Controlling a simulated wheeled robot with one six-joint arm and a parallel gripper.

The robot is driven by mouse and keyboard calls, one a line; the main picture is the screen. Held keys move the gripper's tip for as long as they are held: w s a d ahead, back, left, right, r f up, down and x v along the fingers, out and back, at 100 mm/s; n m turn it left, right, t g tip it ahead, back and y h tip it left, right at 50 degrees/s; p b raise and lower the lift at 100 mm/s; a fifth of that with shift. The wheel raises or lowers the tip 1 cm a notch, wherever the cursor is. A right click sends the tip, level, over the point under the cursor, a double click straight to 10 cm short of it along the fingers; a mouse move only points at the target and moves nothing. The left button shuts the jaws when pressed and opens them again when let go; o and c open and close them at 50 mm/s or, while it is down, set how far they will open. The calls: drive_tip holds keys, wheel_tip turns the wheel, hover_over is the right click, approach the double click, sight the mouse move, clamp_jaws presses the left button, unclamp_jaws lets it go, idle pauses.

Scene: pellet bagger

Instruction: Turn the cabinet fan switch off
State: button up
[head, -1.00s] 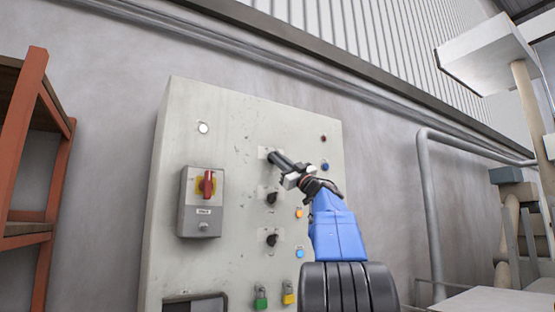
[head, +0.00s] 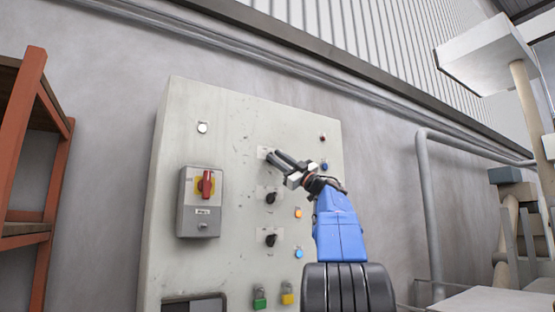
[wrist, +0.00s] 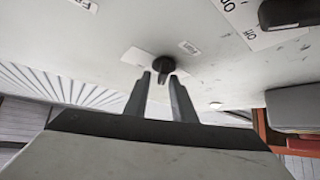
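My gripper (head: 272,158) reaches up to the front of the grey cabinet (head: 235,130), at its uppermost switch position, and hides that switch in the head view. In the wrist view the two fingers of my gripper (wrist: 161,86) are apart. A small round black knob (wrist: 163,64) shows between and just beyond their tips; I cannot tell whether they touch it. Small labels beside it are too blurred to read surely. A larger black switch (wrist: 290,11) on a white on/off plate is at the top right. Which one is the fan switch is unclear.
Two black knobs (head: 271,197) (head: 271,240) sit below my gripper. A red rotary switch (head: 206,184) on a grey box is at left. An orange rack (head: 50,170) stands left, a pipe (head: 433,220) right.

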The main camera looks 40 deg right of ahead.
drive_tip(key=shift+w+f, duration=0.1)
drive_tip(key=shift+f, duration=0.15)
drive_tip(key=v, duration=1.7)
drive_tip(key=shift+s+r, duration=0.15)
drive_tip(key=shift+s, duration=0.15)
drive_tip(key=shift+d, duration=0.1)
drive_tip(key=shift+w, duration=0.1)
